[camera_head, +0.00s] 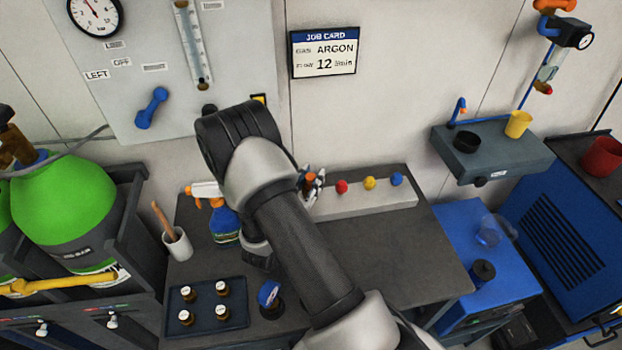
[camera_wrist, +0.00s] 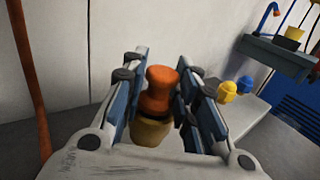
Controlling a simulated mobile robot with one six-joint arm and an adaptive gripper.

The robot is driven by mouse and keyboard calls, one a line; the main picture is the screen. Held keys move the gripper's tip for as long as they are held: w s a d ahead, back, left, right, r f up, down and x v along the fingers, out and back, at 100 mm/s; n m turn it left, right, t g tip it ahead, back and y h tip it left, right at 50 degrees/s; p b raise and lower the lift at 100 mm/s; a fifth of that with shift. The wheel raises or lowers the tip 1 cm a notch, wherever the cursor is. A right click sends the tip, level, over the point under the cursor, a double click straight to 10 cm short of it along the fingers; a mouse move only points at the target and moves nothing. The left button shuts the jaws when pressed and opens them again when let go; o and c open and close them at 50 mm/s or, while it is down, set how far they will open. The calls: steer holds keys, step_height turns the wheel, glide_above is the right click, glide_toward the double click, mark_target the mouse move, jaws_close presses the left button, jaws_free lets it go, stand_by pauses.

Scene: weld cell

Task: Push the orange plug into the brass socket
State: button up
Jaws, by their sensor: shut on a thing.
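The orange plug (camera_wrist: 161,90) stands between the two fingers of my gripper (camera_wrist: 160,85) in the wrist view, and the fingers are shut on it. A brass-coloured round piece (camera_wrist: 150,132), which looks like the brass socket, shows just below the plug. I cannot tell how far the plug sits in it. In the head view my gripper (camera_head: 312,182) is at the left end of a grey block (camera_head: 365,203), partly hidden by my arm. Only a little of the orange plug (camera_head: 310,178) shows there, and the socket is hidden.
Red (camera_head: 341,187), yellow (camera_head: 369,183) and blue (camera_head: 396,179) knobs stand in a row along the block, right of my gripper. A spray bottle (camera_head: 224,222), a cup (camera_head: 177,244) and a tray (camera_head: 206,321) of small bottles stand to the left. The bench's right part is clear.

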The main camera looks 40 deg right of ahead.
steer(key=shift+f, duration=0.1)
steer(key=o, duration=0.6)
steer(key=shift+o, duration=0.2)
steer(key=v, duration=1.1)
stand_by(0.6)
